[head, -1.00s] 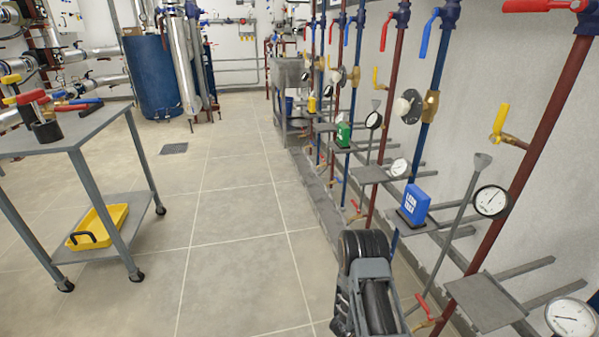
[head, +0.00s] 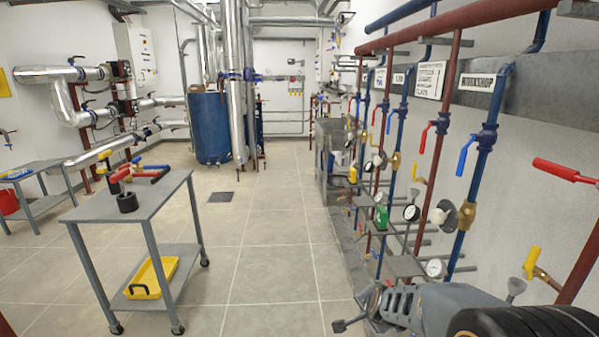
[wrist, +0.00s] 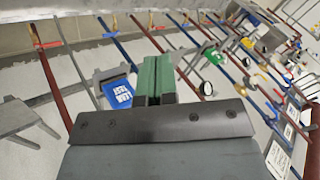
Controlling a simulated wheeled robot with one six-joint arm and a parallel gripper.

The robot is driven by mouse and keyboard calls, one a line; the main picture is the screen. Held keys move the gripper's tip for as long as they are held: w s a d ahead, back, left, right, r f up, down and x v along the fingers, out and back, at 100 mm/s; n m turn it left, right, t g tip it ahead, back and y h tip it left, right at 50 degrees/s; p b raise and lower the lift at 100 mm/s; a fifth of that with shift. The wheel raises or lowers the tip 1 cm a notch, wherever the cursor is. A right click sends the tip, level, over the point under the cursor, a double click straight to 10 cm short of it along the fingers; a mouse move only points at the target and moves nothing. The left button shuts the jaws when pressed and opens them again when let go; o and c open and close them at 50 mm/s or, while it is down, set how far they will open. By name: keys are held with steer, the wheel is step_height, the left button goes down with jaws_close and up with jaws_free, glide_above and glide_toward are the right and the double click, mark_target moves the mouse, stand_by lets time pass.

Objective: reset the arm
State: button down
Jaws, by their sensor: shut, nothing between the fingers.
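My gripper (wrist: 155,78) shows in the wrist view as two green fingers pressed together, shut and empty. In that view a blue box marked LEAK TEST (wrist: 118,95) lies behind and just left of the fingertips; I cannot tell the distance from this view. In the head view my arm reaches in from the bottom right corner, low in front of the pipe wall. It hides the lower right of the wall, and the blue box is not visible there.
Red and blue pipes with lever valves line the right wall, with gauges (head: 435,268) and a green box (head: 380,217) on brackets. A grey cart (head: 85,208) with a yellow tray (head: 152,277) stands left. A blue tank (head: 208,128) stands behind. The middle floor is clear.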

steer(key=s+a+r+n+g+p, duration=0.1)
steer(key=s+r+n+g+p, duration=0.3)
steer(key=s+r+n+p, duration=0.7)
steer(key=shift+s+a+r+n, duration=0.4)
steer(key=shift+s+r, duration=3.2)
steer(key=shift+r, duration=1.8)
steer(key=c, duration=1.8)
jaws_free()
